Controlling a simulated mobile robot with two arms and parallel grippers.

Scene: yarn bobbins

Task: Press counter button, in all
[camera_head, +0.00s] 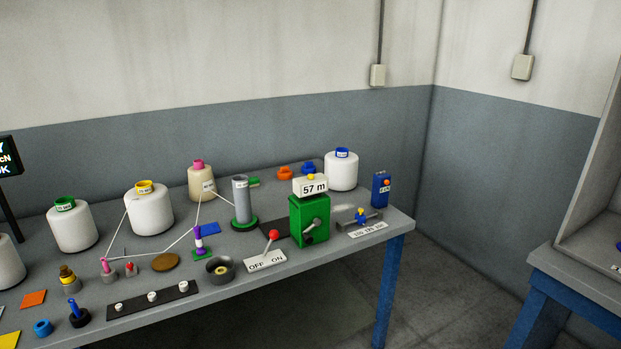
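A green box with a crank handle (309,219) stands near the right end of the table. On top of it sits a white counter display (309,187) reading "57 m". A small yellow-orange button (311,177) sits on top of the display. A blue box (378,194) with an orange button (386,182) and a small white label, too small to read, stands to its right near the table's right edge. Neither of my grippers is in view, and nothing touches the buttons.
The grey table (270,283) holds several yarn cones, including a white one with a blue top (341,171) behind the counter. A red-knobbed lever (273,240) has an "OFF ON" plate. A grey cylinder (241,200) stands left of the counter. Another table (580,278) is at right.

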